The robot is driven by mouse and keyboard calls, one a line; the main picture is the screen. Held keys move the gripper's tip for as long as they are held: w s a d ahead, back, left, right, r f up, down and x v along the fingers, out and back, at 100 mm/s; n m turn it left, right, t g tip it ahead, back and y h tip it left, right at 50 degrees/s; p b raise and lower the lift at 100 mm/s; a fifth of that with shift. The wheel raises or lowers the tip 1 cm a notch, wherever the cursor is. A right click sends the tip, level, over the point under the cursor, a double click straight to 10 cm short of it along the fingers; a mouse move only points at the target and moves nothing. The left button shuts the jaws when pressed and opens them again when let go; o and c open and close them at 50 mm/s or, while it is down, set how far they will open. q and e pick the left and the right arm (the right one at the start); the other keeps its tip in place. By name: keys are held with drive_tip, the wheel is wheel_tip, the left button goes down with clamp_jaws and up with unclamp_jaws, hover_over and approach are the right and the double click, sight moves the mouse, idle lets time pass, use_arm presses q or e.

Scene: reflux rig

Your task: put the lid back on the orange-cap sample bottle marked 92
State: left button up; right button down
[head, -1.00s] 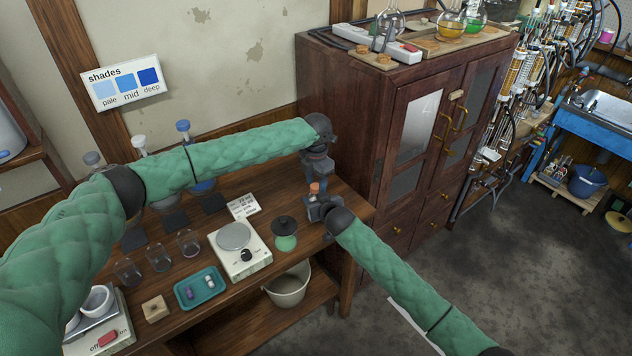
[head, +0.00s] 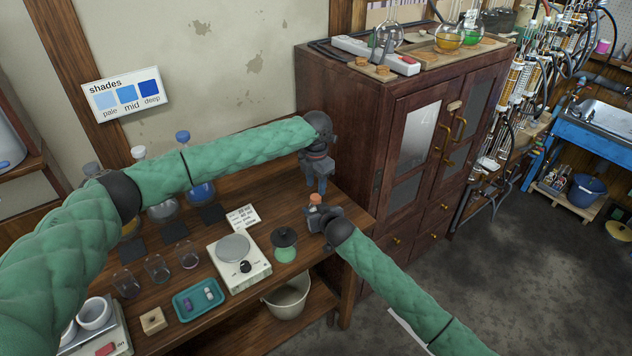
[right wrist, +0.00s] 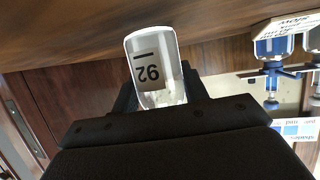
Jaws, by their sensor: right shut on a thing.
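The sample bottle (right wrist: 156,62) marked 92 is clear with pale contents and shows in the right wrist view. My right gripper (right wrist: 158,98) is shut around it. In the head view the right gripper (head: 322,217) holds it over the right end of the bench. An orange cap (head: 315,198) shows at the top of the bottle; whether it is seated cannot be told. The bottle's neck is hidden in the wrist view. My left gripper (head: 318,183) points down just above the cap, its fingers seeming apart and nothing visible between them.
On the bench (head: 325,262) stand a balance (head: 238,265), a green-based dark-topped item (head: 285,245), a teal tray (head: 199,299) and several glass beakers. A wooden cabinet (head: 345,130) rises close behind the grippers. A bucket (head: 288,297) sits on the lower shelf.

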sight(316, 196)
use_arm(q)
drive_tip(key=shift+s+d+f, duration=0.2)
drive_tip(key=shift+w+d+r, duration=0.1)
drive_tip(key=shift+d+r, duration=0.15)
drive_tip(key=shift+r, duration=0.25)
drive_tip(key=shift+r+n, duration=0.15)
drive_tip(key=shift+n, duration=0.35)
drive_tip(key=n, duration=0.4)
drive_tip(key=shift+w+r+n+h, duration=0.1)
drive_tip(key=shift+r+n+h, duration=0.2)
drive_tip(key=shift+r+n, duration=0.1)
drive_tip(key=n, duration=0.5)
drive_tip(key=shift+r, duration=0.35)
drive_tip(key=n, duration=0.7)
drive_tip(key=shift+w+a+r+n, duration=0.15)
drive_tip(key=shift+r+n, duration=0.15)
drive_tip(key=shift+r, duration=0.05)
drive_tip(key=n, duration=0.7)
drive_tip(key=shift+a+r, duration=0.1)
drive_tip(key=shift+r, duration=0.05)
drive_tip(key=n, duration=0.6)
drive_tip(key=shift+a+n, duration=0.15)
drive_tip(key=shift+n, duration=0.25)
drive_tip(key=n, duration=0.4)
drive_tip(key=shift+n, duration=1.8)
drive_tip(key=shift+f, duration=4.05)
